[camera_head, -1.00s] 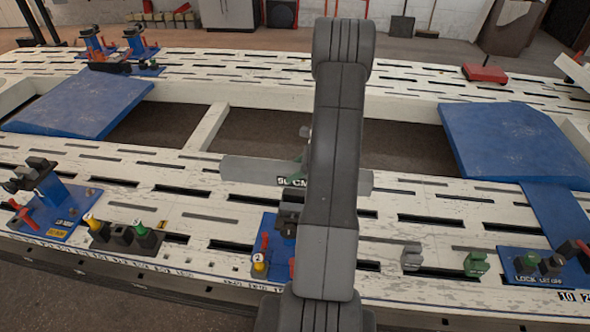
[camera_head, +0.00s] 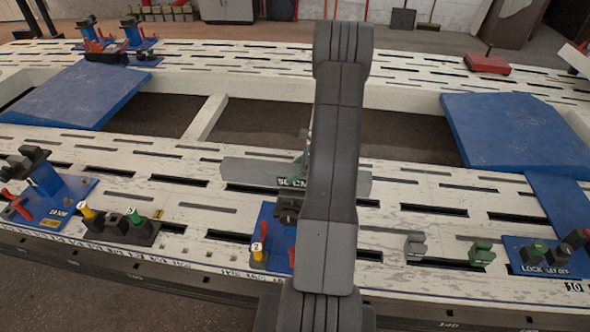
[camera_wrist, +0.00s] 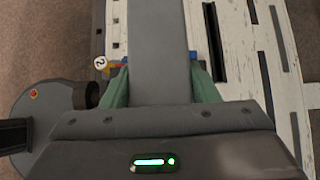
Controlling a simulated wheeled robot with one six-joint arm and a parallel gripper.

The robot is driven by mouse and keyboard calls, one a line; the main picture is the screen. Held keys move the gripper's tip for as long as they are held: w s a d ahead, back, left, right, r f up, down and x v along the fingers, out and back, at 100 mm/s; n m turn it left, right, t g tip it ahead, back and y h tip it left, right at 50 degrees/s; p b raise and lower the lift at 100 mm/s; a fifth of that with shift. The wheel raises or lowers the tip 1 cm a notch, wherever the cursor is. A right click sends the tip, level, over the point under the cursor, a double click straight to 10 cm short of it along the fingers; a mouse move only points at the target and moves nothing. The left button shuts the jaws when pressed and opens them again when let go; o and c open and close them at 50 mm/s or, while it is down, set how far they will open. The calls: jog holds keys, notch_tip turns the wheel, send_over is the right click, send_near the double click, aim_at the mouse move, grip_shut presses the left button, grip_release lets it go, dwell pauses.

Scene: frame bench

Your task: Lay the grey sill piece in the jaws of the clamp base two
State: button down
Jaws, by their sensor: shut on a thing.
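The grey sill piece (camera_head: 240,171) is a long flat bar, held level above the slotted white bench in the head view. In the wrist view the sill piece (camera_wrist: 158,45) runs away from me between the green fingers of my gripper (camera_wrist: 160,88), which is shut on it. In the head view my own arm hides the gripper's fingers for the most part and part of the bar. Clamp base two (camera_head: 258,264) is a blue plate with a yellow knob marked 2, nearer the camera than the bar. My arm partly covers its dark jaws (camera_head: 288,208). The bar is apart from them.
Another blue clamp base (camera_head: 80,192) and a dark block with yellow and green knobs (camera_head: 120,229) stand to the left. Bench openings lie beyond.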

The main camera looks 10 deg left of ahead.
jog(key=shift+f, duration=0.3)
jog(key=c, duration=0.6)
grip_release()
jog(key=shift+o, duration=0.8)
jog(key=shift+f, duration=0.15)
jog(key=v, duration=1.4)
jog(key=shift+b, duration=0.3)
jog(key=shift+a, duration=0.1)
